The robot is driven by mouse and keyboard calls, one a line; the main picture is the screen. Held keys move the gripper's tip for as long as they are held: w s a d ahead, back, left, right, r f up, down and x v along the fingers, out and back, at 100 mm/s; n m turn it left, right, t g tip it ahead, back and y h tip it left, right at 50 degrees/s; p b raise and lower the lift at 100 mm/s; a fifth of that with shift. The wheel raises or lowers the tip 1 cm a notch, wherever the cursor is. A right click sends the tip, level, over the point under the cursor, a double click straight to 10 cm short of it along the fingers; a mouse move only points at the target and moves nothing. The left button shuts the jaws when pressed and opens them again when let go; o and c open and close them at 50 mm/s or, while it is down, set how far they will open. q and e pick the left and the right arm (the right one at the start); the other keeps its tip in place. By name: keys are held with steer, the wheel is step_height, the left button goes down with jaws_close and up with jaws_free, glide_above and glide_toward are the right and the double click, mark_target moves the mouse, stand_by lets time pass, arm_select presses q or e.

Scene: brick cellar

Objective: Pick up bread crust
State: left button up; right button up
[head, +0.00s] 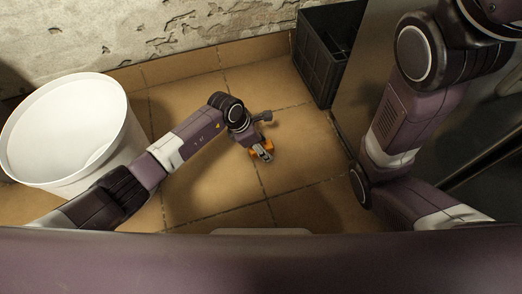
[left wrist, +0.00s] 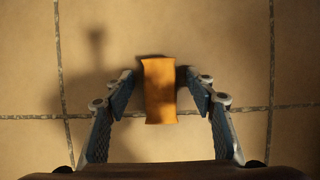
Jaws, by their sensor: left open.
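The bread crust (left wrist: 159,92) is a small orange-brown piece on the tiled floor. In the left wrist view it lies between the two fingers of my left gripper (left wrist: 160,92), with a gap on each side near the fingertips. In the head view my left gripper (head: 265,155) reaches down over the bread crust (head: 254,153), which is partly hidden beneath it. My left gripper is open. My right arm shows at the right of the head view, but its gripper is not in view.
A white bucket (head: 121,145) stands at the left. A dark crate (head: 317,65) stands by the wall at the back right. The tiled floor (head: 290,120) around the gripper is clear. A rough plastered wall (head: 120,30) closes the back.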

arm_select(q)
steer(key=shift+r, duration=0.1)
steer(key=c, duration=1)
steer(key=shift+r, duration=0.1)
